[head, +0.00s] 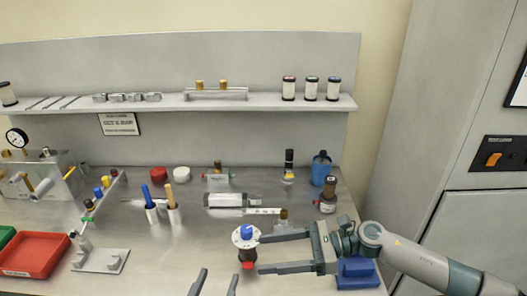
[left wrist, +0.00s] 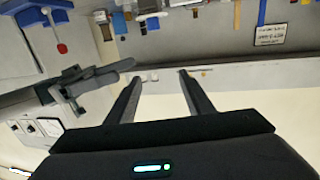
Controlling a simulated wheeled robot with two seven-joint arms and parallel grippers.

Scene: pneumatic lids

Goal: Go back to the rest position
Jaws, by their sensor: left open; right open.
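My left gripper (head: 215,283) shows only as two dark fingertips at the bottom edge of the head view. It is open and empty. In the left wrist view its two dark fingers (left wrist: 158,82) are spread with nothing between them. My right gripper (head: 259,254) comes in from the right, open, fingers pointing left. Its fingertips reach the right side of a small upright unit with a white disc, blue knob, dark body and red base (head: 247,252). I cannot tell whether they touch it. A grey gripper (left wrist: 95,82) also shows at left in the left wrist view.
A red tray (head: 35,256) and a grey plate with posts (head: 100,261) are on the left of the bench. A blue block (head: 357,273) lies under my right arm. A shelf (head: 180,104) runs along the back.

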